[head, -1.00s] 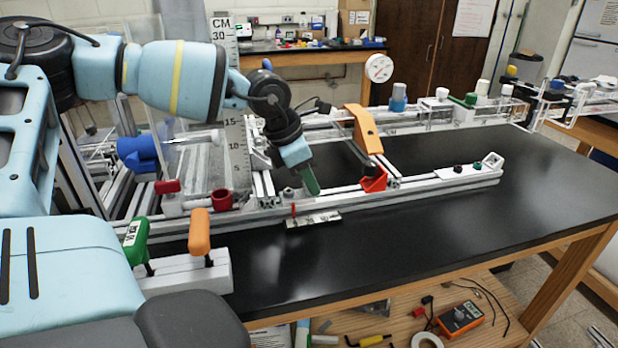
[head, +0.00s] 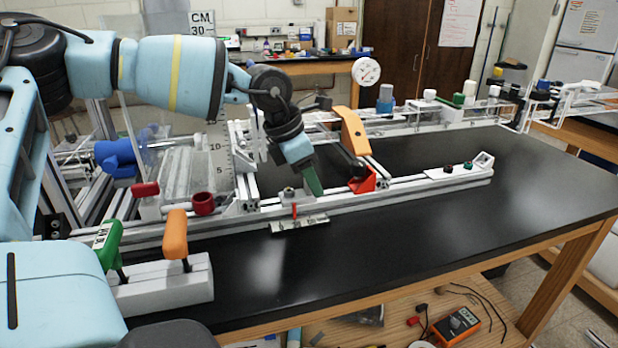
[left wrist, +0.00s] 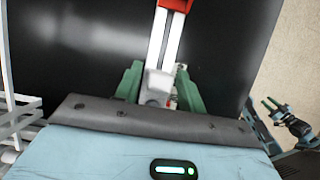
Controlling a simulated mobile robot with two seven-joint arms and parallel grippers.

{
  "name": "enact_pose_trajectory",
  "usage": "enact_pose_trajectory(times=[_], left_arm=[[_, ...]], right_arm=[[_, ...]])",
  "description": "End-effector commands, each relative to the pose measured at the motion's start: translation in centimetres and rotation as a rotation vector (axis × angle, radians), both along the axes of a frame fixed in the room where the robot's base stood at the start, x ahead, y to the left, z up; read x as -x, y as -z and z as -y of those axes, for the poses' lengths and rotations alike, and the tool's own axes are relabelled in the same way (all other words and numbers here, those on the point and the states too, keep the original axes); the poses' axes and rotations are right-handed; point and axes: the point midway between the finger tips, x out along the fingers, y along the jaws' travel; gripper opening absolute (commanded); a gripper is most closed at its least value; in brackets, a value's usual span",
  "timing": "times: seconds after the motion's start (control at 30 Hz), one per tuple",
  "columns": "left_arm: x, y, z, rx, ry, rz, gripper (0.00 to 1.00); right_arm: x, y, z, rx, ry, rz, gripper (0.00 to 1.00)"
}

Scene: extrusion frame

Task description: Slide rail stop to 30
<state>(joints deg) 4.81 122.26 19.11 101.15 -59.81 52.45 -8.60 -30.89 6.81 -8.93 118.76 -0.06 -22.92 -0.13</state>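The rail stop (head: 289,194) is a small grey block with a knob and a red pointer, on the front rail. The pointer stands over the middle of a small scale plate (head: 300,222), whose numbers are too small to read. My left gripper (head: 312,183) is down at the stop from above. In the left wrist view its green fingers (left wrist: 160,82) lie on both sides of the pale stop block (left wrist: 158,84), with little gap, and it appears held. My right gripper (left wrist: 270,103) shows small at the right there, its fingertips apart and empty.
A red block (head: 362,184) sits further right on the rail, by an orange arm (head: 353,130). Orange (head: 175,235) and green (head: 107,245) handles stand on a white base at the front left. The black tabletop (head: 400,235) in front of the rail is clear.

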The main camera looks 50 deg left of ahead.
Motion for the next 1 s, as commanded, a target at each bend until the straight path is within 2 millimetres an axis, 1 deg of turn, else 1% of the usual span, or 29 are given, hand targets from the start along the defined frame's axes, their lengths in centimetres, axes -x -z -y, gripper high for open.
enact_pose_trajectory(times=[0.2, 0.37, 0.47, 0.7, 0.8, 1.0], left_arm=[[0.0, 0.0, 0.0, 0.001, 0.0, 0.0, 0.47], [0.1, -0.2, 0.0, 0.0, 0.0, 0.001, 0.47], [0.3, -1.1, -0.2, 0.001, 0.0, 0.003, 0.47], [1.6, -4.7, -0.8, 0.001, 0.0, 0.004, 0.47], [2.1, -5.9, -1.1, 0.0, -0.001, 0.004, 0.47], [2.6, -7.1, -1.3, 0.0, 0.0, 0.001, 0.47]], right_arm=[[0.7, 0.2, 0.0, 0.001, 0.0, -0.014, 0.36], [0.8, 0.2, 0.0, 0.001, 0.0, -0.016, 0.36], [0.7, 0.1, 0.0, 0.0, 0.001, -0.015, 0.36], [0.6, -0.1, -0.2, -0.004, 0.008, -0.011, 0.36], [0.5, -0.2, -0.2, -0.005, 0.01, -0.01, 0.36], [0.4, -0.2, -0.2, -0.006, 0.01, -0.008, 0.36]])
